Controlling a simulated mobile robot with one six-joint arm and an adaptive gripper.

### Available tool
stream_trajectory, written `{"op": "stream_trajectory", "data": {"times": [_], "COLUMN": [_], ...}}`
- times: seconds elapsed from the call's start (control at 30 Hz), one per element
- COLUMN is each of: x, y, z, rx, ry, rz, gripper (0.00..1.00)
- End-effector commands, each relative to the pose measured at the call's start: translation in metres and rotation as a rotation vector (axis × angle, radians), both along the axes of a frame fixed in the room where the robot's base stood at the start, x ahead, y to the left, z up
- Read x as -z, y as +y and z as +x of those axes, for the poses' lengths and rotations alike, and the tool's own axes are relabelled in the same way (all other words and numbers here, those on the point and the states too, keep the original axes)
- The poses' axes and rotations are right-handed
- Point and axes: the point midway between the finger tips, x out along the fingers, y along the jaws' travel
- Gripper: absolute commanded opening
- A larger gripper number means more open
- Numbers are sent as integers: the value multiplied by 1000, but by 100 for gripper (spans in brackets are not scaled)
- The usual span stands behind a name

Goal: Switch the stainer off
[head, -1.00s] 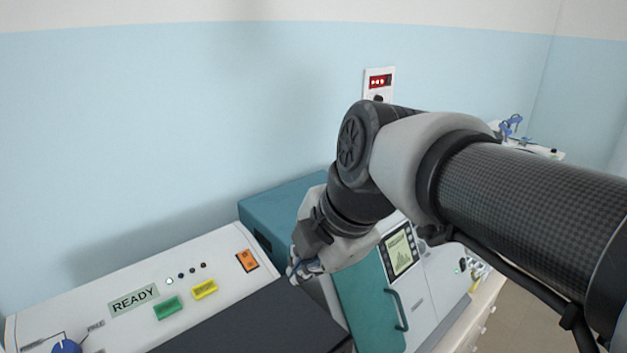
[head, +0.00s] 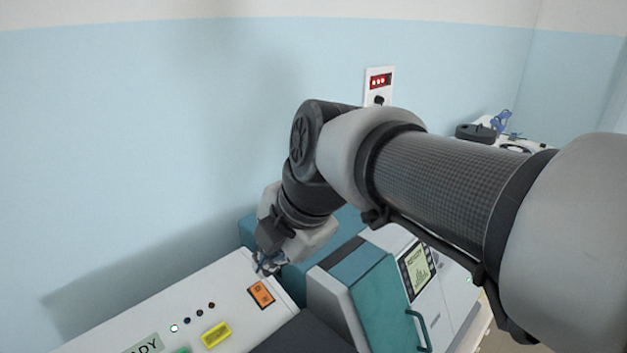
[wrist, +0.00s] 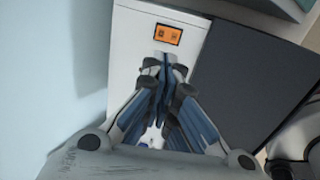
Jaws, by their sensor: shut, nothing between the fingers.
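The stainer (head: 240,330) is a white machine with a sloped control panel at the lower left of the head view. An orange rocker switch (head: 261,294) sits near the panel's right end, and it also shows in the wrist view (wrist: 168,34). A yellow button (head: 216,334) and a partly cut-off READY display (head: 143,346) are on the same panel. My gripper (head: 268,264) is shut and empty, just above the panel's back edge behind the orange switch. In the wrist view its closed fingertips (wrist: 165,62) point towards the switch, with a small gap in the picture.
A teal and white machine (head: 377,300) with a screen (head: 418,272) and a handle stands right of the stainer. A dark flat cover (wrist: 245,75) lies beside the panel. A wall socket (head: 378,84) with a red display is behind my arm. The blue wall (head: 130,150) is close behind.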

Motion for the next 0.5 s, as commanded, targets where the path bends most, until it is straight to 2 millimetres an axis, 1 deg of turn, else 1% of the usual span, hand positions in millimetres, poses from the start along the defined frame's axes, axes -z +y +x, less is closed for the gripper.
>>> {"op": "stream_trajectory", "data": {"times": [0.03,0.3,0.5], "x": [9,60,91], "y": [3,24,37], "z": [2,19,31], "rx": [-1,-2,-1], "ry": [4,6,5], "rz": [-2,-4,-3], "gripper": [0,0,0]}}
